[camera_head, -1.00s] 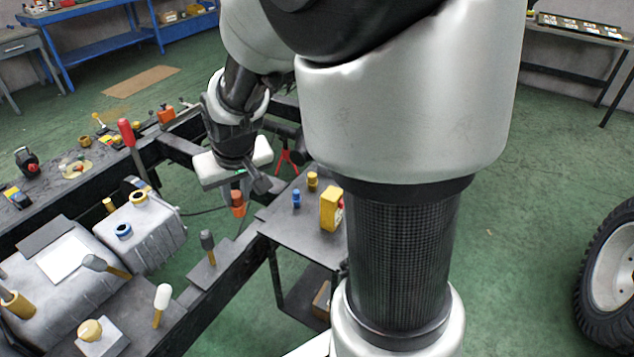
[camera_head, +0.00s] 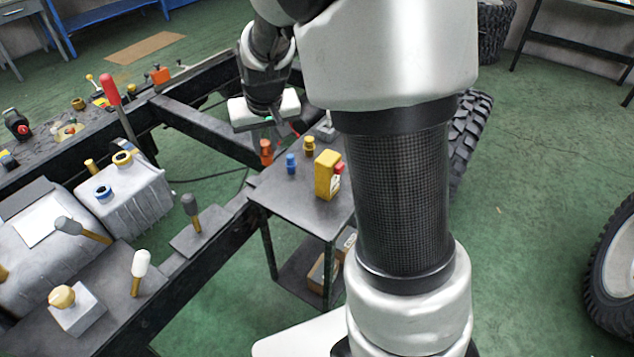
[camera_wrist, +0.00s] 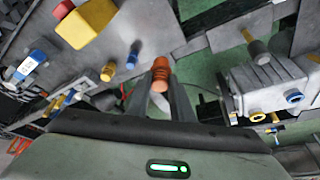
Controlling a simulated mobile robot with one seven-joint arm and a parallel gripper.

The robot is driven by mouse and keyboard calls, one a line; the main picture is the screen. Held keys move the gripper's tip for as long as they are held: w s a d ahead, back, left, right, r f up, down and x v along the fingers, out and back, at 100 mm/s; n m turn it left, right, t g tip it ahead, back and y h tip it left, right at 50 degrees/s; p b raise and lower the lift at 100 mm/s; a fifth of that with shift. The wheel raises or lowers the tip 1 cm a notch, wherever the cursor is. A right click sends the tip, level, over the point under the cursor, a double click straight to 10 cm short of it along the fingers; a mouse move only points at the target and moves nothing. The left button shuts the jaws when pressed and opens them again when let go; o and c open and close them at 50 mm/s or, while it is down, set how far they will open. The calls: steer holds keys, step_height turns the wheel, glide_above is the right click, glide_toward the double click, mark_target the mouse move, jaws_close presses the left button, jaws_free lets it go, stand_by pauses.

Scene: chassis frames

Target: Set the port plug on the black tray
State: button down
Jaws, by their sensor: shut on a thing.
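The port plug appears to be the orange ribbed piece (camera_head: 265,153) in my gripper (camera_head: 266,142). In the wrist view the orange plug (camera_wrist: 160,72) sits between the two grey fingers, which are shut on it. The gripper holds it in the air by the far left edge of a dark cart top (camera_head: 290,208). No separate black tray can be made out; I cannot tell whether this dark top is it. A blue plug (camera_head: 291,163) and a brass-coloured plug (camera_head: 309,145) stand upright on the dark top, to the right of the held plug.
A yellow container with a red cap (camera_head: 328,175) stands on the cart top near my arm. The black chassis rail (camera_head: 215,240) runs left of the cart. A grey-headed mallet (camera_head: 191,210) and a grey tank (camera_head: 125,205) are further left. The cart top's front is bare.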

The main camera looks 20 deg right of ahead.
mark_target(267, 163)
steer(key=x, duration=0.2)
steer(key=s+b+x, duration=0.1)
steer(key=x, duration=0.1)
steer(key=b+x, duration=0.1)
steer(key=x, duration=0.2)
steer(key=shift+s+a+f, duration=0.1)
steer(key=shift+s+f, duration=0.1)
steer(key=shift+f, duration=0.2)
steer(key=shift+f+b, duration=0.5)
steer(key=shift+f, duration=1.35)
steer(key=shift+f, duration=0.15)
steer(key=c, duration=1.6)
jaws_free()
steer(key=shift+o, duration=0.2)
